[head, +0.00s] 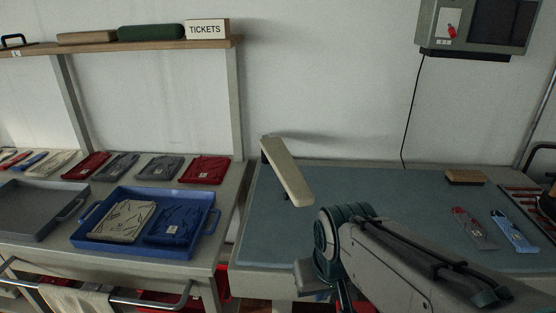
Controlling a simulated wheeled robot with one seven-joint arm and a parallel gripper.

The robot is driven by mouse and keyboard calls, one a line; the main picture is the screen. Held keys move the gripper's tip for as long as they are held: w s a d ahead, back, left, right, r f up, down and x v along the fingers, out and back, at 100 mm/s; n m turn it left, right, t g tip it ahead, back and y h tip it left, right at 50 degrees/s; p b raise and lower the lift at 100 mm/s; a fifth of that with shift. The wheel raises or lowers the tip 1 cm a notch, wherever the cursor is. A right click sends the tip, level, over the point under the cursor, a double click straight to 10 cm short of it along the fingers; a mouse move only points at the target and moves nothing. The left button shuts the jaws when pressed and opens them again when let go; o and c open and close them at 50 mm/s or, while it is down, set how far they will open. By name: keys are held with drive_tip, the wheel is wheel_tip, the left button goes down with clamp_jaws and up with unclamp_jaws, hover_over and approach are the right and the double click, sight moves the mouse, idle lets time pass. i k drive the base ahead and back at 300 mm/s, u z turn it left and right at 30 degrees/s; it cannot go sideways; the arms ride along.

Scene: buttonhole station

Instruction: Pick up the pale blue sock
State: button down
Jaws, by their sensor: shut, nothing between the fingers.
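A pale blue piece (513,232), which looks like the sock, lies flat near the right end of the blue-grey work table (350,190). It has small darker and whitish marks that are too small to make out. A grey and red piece (472,228) lies just to its left, apart from it. My arm crosses the front of the table, below and left of both pieces. My gripper is not in view, so its place relative to the sock cannot be told.
A brown brush-like block (465,177) lies behind the pieces. A dark rack (528,205) borders the right edge. A padded sleeve board (287,170) stands at the table's left. A blue tray (208,222) of folded garments sits on the left table. The table's middle is clear.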

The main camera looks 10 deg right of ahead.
sight(510, 228)
drive_tip(key=z, duration=3.65)
drive_tip(key=i, duration=1.95)
drive_tip(key=u, duration=0.35)
